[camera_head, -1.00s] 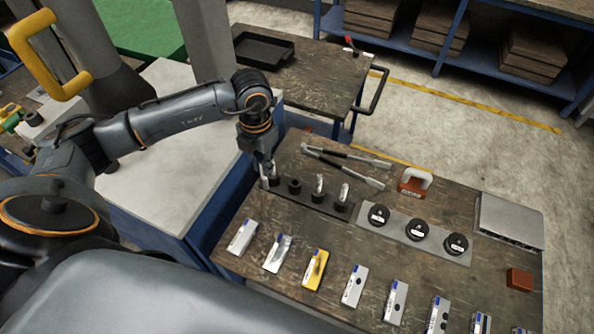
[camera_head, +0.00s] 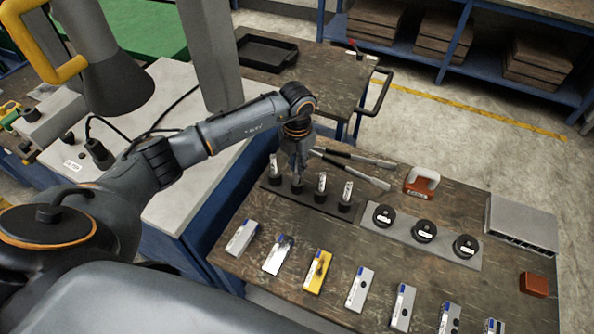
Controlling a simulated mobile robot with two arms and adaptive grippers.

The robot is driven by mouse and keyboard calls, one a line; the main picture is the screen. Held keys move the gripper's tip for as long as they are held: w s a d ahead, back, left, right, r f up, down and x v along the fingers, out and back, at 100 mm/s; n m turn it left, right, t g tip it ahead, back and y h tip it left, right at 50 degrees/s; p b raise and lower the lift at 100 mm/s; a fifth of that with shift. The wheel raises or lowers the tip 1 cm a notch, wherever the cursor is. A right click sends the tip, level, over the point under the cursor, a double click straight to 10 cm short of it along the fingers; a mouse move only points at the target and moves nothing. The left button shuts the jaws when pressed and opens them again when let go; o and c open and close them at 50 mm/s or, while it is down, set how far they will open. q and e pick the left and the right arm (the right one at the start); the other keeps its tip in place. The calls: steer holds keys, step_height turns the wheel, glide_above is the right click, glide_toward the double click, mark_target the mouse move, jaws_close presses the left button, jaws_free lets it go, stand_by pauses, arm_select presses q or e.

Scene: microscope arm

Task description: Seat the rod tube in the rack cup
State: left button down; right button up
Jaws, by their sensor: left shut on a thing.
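The dark rack (camera_head: 308,200) lies along the back left edge of the brown work table, with a row of dark cups. White tubes stand in the left end cup, the third cup (camera_head: 320,197) and the right end cup. My left gripper (camera_head: 297,175) points down directly over the second cup (camera_head: 296,187). It is shut on the rod tube, which the fingers mostly hide. I cannot tell how deep the tube sits in the cup. My right gripper is out of view.
White tubes (camera_head: 274,164) (camera_head: 321,182) (camera_head: 348,190) stand close on both sides of the gripper. Tongs (camera_head: 358,168) lie behind the rack. A grey plate (camera_head: 399,230) with black round pieces is to the right. Several small labelled packs, one yellow (camera_head: 317,272), lie in front.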

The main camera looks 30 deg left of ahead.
arm_select(q)
steer(key=shift+s+f, duration=0.4)
steer(key=shift+f, duration=0.3)
steer(key=c, duration=1.4)
jaws_free()
steer(key=shift+w+f, duration=0.15)
steer(key=shift+w, duration=0.05)
steer(key=shift+o, duration=0.3)
steer(key=shift+w+a, duration=0.1)
steer(key=shift+w, duration=0.05)
step_height(320, 180, up, 12)
steer(key=b, duration=0.4)
steer(key=shift+w+f, duration=0.1)
steer(key=shift+f, duration=0.15)
steer(key=shift+r, duration=0.55)
steer(key=shift+c, duration=0.4)
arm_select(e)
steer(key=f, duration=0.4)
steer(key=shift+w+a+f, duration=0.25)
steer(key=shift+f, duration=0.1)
